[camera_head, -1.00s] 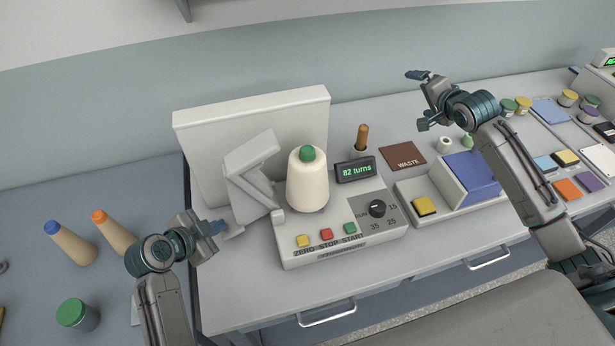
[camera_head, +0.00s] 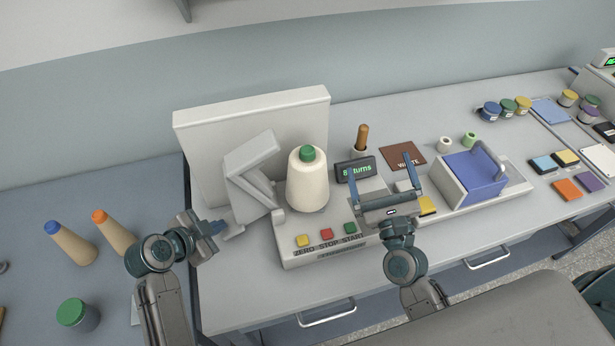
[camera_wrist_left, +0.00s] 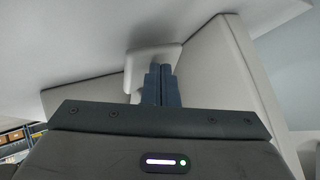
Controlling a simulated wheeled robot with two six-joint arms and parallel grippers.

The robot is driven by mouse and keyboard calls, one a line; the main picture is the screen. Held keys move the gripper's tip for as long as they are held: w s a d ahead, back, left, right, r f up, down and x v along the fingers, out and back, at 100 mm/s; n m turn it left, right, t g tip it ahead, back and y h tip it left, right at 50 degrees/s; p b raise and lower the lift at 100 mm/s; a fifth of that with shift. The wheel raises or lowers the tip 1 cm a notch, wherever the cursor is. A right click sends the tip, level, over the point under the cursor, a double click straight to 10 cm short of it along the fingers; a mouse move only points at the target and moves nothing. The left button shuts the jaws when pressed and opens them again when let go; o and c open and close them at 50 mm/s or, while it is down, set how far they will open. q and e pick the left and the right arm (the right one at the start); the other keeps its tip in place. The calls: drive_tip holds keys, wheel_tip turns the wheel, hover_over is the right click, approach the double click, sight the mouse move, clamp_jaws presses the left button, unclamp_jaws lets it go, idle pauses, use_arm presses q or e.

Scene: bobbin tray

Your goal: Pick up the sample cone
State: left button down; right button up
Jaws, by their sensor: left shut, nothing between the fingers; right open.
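A cream cone of yarn with a green top (camera_head: 307,182) stands upright on the winding machine (camera_head: 290,262). Two tan cones, one blue-tipped (camera_head: 72,246) and one orange-tipped (camera_head: 115,234), stand on the lower surface at the left; which one is the sample cone I cannot tell. My left gripper (camera_head: 219,228) is shut and empty, left of the machine and apart from the cream cone; its closed fingers (camera_wrist_left: 161,84) show in the left wrist view. My right gripper (camera_head: 381,164) is open and empty, right of the cream cone, hiding the machine's dial and part of the turns display (camera_head: 357,169).
A blue-lined tray (camera_head: 474,175) stands at the right, with several small jars (camera_head: 507,108) behind it. A brown waste mat (camera_head: 402,156) and a wooden-handled tool in a holder (camera_head: 362,138) are behind my right gripper. A green-lidded jar (camera_head: 76,314) stands front left.

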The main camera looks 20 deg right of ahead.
drive_tip(key=s+a, duration=0.2)
drive_tip(key=g+y, duration=0.4)
drive_tip(key=y, duration=0.2)
approach(319, 189)
drive_tip(key=w, duration=0.2)
drive_tip(key=shift+w+r, duration=0.2)
drive_tip(key=shift+w, duration=0.15)
drive_tip(key=shift+w+a, duration=0.2)
drive_tip(key=shift+a, duration=0.05)
drive_tip(key=x, duration=0.6)
drive_tip(key=shift+w+a+f, duration=0.1)
drive_tip(key=shift+w+f, duration=0.1)
drive_tip(key=x, duration=0.3)
drive_tip(key=f+x, duration=0.1)
drive_tip(key=x, duration=0.1)
drive_tip(key=shift+a, duration=0.2)
drive_tip(key=shift+r, duration=0.1)
drive_tip(key=c, duration=1)
